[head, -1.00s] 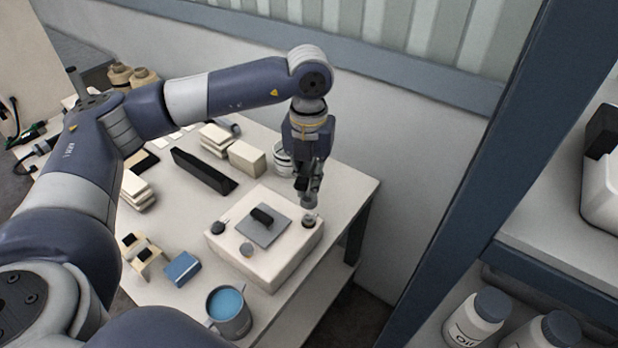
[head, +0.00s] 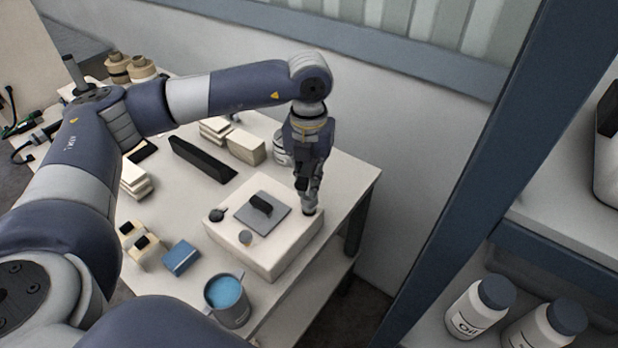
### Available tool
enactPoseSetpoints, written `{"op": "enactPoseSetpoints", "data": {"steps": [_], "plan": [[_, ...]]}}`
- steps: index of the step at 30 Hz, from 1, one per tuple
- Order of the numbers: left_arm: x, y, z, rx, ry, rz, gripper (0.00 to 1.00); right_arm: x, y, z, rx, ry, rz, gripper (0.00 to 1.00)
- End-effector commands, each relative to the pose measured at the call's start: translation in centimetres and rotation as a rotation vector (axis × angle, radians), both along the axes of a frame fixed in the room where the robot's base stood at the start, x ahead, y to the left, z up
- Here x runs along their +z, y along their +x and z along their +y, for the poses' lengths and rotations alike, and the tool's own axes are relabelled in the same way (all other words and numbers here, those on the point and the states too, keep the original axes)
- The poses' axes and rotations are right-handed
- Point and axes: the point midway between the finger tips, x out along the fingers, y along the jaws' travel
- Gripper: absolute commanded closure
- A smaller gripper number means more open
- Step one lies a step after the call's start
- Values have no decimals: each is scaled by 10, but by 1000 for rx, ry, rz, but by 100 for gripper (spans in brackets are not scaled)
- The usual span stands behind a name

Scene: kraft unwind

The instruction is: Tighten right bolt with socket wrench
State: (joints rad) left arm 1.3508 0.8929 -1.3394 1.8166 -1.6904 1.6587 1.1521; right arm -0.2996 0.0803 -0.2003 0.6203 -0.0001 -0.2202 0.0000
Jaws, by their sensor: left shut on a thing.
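A light block (head: 262,262) stands on the table with a grey plate (head: 270,222) and a black handle (head: 261,204) on its top. My left gripper (head: 309,192) points down over the block's right corner. It is shut on the socket wrench (head: 310,206), of which only a short grey part shows below the fingers. That part reaches down to the right bolt's place, and the bolt itself is hidden under it. A dark round knob (head: 216,215) sits at the block's left corner and a round grey-brown piece (head: 245,237) near its front. My right gripper is not in view.
A blue-filled mug (head: 228,300) and a blue box (head: 181,258) stand in front of the block. A long black bar (head: 203,160), cream boxes (head: 246,147) and a white container (head: 282,149) lie behind. A shelf post (head: 470,170) rises at right.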

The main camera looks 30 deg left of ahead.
Motion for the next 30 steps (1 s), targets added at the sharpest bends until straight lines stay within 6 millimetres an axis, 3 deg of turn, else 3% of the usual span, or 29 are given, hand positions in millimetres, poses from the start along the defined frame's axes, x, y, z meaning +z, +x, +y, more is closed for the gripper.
{"op": "enactPoseSetpoints", "data": {"steps": [30], "plan": [[-5, 0, -1, 0, -1, -1, 100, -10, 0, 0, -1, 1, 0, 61]]}}
